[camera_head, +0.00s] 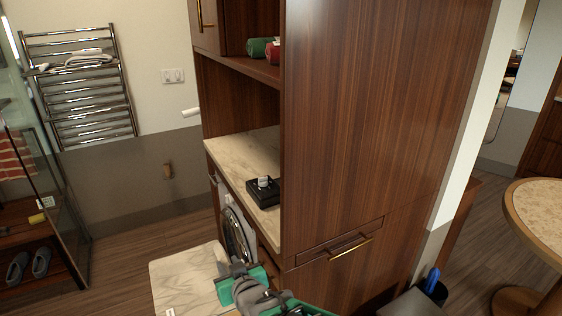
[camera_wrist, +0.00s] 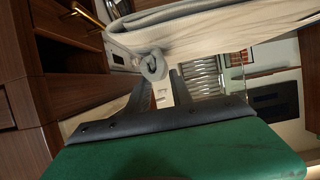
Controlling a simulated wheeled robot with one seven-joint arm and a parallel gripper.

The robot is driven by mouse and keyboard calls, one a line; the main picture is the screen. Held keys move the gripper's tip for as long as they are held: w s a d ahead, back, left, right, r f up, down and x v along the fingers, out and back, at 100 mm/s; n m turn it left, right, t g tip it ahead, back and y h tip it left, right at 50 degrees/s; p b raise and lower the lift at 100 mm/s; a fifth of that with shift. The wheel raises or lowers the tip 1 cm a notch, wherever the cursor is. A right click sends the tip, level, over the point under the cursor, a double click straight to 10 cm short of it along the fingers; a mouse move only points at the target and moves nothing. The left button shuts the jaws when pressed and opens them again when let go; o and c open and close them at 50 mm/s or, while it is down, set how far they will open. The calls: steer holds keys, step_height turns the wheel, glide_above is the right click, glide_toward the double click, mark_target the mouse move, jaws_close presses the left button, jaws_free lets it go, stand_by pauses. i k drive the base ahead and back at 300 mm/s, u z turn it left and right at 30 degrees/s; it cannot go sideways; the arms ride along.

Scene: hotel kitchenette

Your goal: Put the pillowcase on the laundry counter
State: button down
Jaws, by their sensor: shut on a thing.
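My gripper (camera_head: 236,271) is low in front of the washer side of the cabinet, beside a pale board-like surface.
A black box (camera_head: 263,193) with a small white item stands at the counter's front right; the counter's left and back are clear. A washer (camera_head: 236,238) sits underneath. A pale veined top (camera_head: 183,280) is at the lower middle. A tall wooden panel (camera_head: 375,130) bounds the counter's right side.

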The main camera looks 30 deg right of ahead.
mark_target(266, 156)
steer(key=k, duration=0.45)
steer(key=u, duration=1.65)
steer(key=i, duration=5.4)
steer(key=z, duration=4.7)
steer(key=i, duration=1.7)
steer(key=u, duration=0.05)
